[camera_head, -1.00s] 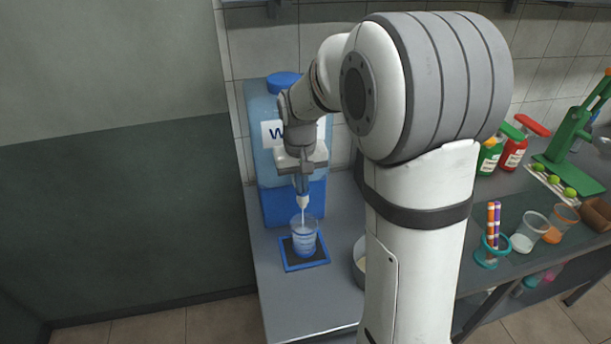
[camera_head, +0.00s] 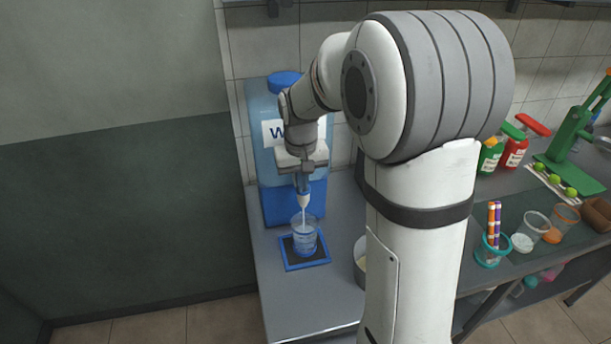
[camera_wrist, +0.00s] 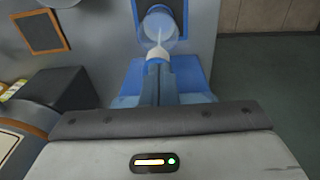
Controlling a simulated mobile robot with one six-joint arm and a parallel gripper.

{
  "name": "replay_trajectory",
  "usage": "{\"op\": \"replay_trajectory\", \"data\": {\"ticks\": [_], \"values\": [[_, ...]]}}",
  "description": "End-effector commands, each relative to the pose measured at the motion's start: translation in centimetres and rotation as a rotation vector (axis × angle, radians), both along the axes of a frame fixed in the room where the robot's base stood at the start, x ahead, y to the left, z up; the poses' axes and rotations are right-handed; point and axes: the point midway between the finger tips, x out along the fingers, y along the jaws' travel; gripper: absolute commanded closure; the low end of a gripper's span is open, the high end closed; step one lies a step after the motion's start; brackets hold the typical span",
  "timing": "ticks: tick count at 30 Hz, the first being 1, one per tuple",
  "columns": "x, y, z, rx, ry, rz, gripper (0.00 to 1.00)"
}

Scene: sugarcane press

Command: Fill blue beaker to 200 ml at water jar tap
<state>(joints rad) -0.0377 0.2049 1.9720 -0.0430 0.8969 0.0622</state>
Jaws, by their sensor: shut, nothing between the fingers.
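The water jar (camera_head: 266,155) is a large blue container with a blue cap and a white label, standing at the counter's left end. A pale tap nozzle (camera_head: 304,199) sticks out at its front, and a white stream falls from it. The clear blue-tinted beaker (camera_head: 305,240) stands upright under the stream on a blue-edged dark pad (camera_head: 290,266). It holds some water, but I cannot read the level. In the wrist view the beaker (camera_wrist: 159,17) is at the top, with the stream entering it. My gripper (camera_head: 303,186) is shut and empty at the tap, above the beaker; its fingers (camera_wrist: 158,82) partly hide the tap.
A metal pot (camera_head: 360,268) stands right of the pad, partly hidden by my arm. Farther right are a holder with striped sticks (camera_head: 487,252), small cups (camera_head: 530,230), red and green bottles (camera_head: 512,153) and a green press (camera_head: 570,140). The counter's front left is clear.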

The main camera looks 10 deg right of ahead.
Motion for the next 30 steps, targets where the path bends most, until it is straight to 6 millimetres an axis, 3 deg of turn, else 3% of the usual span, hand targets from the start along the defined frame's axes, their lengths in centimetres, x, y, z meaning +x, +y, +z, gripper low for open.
{"op": "replay_trajectory", "data": {"ticks": [1, 5, 21, 30], "values": [[-0.5, 0.0, -0.5, 0.000, 0.021, -0.001, 1.00], [-0.5, 0.0, 1.4, 0.000, 0.016, 0.000, 1.00], [-1.0, 0.4, 12.4, 0.000, -0.003, 0.000, 1.00], [-1.1, 0.4, 14.1, 0.000, -0.002, 0.000, 1.00]]}}
